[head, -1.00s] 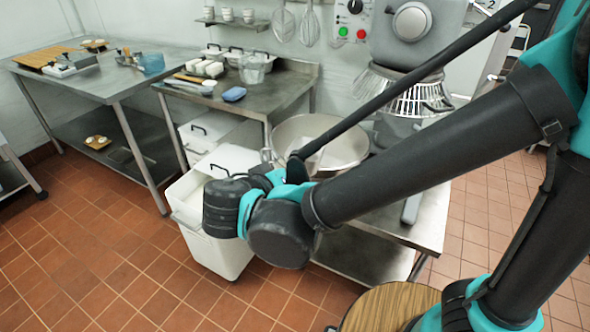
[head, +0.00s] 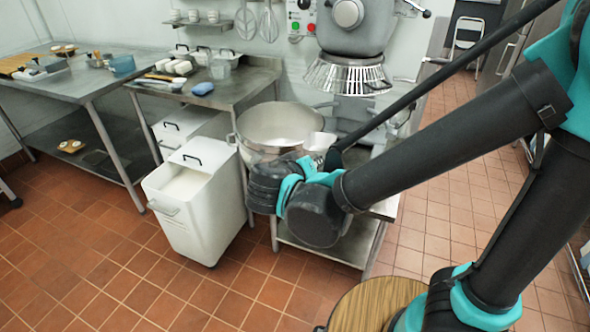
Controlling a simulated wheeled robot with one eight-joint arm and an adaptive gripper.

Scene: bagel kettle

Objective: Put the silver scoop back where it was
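A small pale silver, scoop-like piece (head: 320,142) shows just beyond my wrist, in front of the right rim of the big mixing bowl (head: 246,140). It looks like the silver scoop, but its handle is hidden. My gripper (head: 308,163) is mostly hidden behind my own black and teal wrist, close to this piece. I cannot see its fingers or whether they hold the piece. A white wheeled bin (head: 205,225) stands open left of my wrist, with white powder (head: 184,186) inside.
A steel table (head: 240,88) with white containers and a blue item (head: 203,88) stands behind the bin. The mixer (head: 350,35) with its wire guard rises behind the bowl. Another worktable (head: 75,85) is at left.

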